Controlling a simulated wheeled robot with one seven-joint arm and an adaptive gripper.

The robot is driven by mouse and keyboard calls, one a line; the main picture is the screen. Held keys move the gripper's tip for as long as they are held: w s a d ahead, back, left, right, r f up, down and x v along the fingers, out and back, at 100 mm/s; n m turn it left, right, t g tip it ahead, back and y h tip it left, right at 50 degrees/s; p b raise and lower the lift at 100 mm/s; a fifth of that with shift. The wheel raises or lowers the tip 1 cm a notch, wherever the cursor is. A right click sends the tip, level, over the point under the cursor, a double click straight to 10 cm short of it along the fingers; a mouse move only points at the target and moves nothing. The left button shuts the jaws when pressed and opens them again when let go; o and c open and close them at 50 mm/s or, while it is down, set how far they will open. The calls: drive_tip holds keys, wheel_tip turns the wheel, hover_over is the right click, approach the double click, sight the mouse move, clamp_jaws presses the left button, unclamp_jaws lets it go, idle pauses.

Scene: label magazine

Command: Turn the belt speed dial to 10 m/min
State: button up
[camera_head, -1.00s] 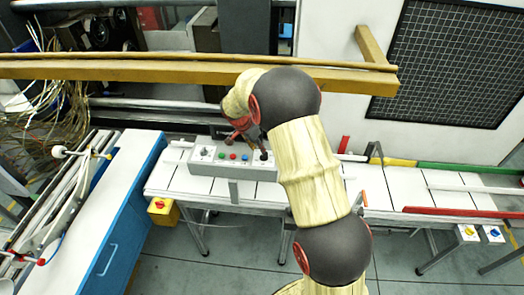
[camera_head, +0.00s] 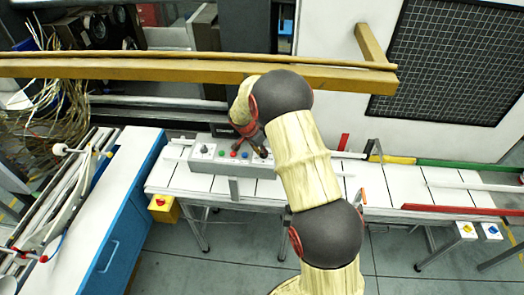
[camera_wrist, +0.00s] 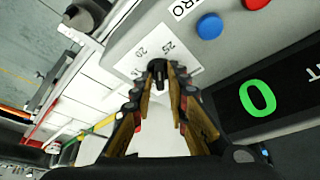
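The belt speed dial shows in the wrist view as a small dark knob (camera_wrist: 158,70) on a white scale card (camera_wrist: 153,45) with 20 and 25 readable. My gripper (camera_wrist: 161,74) points at the dial, with a fingertip close on each side of the knob. I cannot tell whether the fingers press on it. A dark display (camera_wrist: 265,100) beside it reads a green 0. In the head view my gripper (camera_head: 262,150) is at the right end of the grey control box (camera_head: 208,170), largely covering the dial.
A blue button (camera_wrist: 209,26) and a red button (camera_wrist: 256,3) sit near the dial. Another dial (camera_head: 203,151) is at the box's left end. A yellow beam (camera_head: 180,72) crosses behind my arm. The white conveyor (camera_head: 172,178) runs below the box.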

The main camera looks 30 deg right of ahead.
clamp_jaws()
drive_tip(key=shift+b, duration=0.35)
